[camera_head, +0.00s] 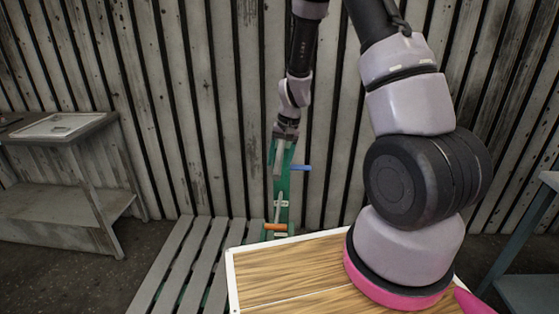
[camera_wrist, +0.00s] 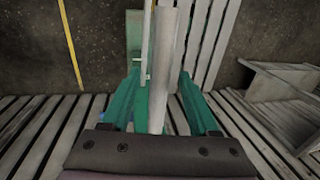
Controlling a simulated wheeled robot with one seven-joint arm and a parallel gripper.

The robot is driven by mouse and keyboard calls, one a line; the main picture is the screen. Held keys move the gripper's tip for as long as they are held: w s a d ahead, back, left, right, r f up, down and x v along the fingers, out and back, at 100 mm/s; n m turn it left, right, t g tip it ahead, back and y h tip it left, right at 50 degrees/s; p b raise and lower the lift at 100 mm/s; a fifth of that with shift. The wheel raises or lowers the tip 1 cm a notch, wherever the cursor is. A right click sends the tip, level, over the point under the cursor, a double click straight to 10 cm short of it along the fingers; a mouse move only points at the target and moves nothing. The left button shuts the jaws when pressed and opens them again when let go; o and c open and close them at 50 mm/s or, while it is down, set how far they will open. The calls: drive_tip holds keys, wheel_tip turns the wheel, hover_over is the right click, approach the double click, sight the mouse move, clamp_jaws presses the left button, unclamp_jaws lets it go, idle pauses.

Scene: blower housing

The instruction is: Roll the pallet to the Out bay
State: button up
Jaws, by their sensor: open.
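The grey slatted pallet (camera_head: 186,258) lies low on the floor, left of my base. It also shows at the upper right of the wrist view (camera_wrist: 205,45). A grey upright bar (camera_head: 278,160) stands above a green part (camera_head: 284,205) at the pallet's far right corner, with an orange piece (camera_head: 275,228) low down and a blue one (camera_head: 301,168) higher up. My gripper (camera_head: 282,150) is open, its green fingers (camera_wrist: 163,95) on either side of the bar (camera_wrist: 168,50), with gaps visible. The Out bay cannot be made out.
A grey slatted wall (camera_head: 170,120) stands close behind the bar. A metal table (camera_head: 75,180) stands at the left, and another table's edge (camera_head: 520,230) at the right. A yellow floor line (camera_wrist: 69,45) shows in the wrist view. Dark floor is open between pallet and left table.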

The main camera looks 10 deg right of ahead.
clamp_jaws()
idle(1.4)
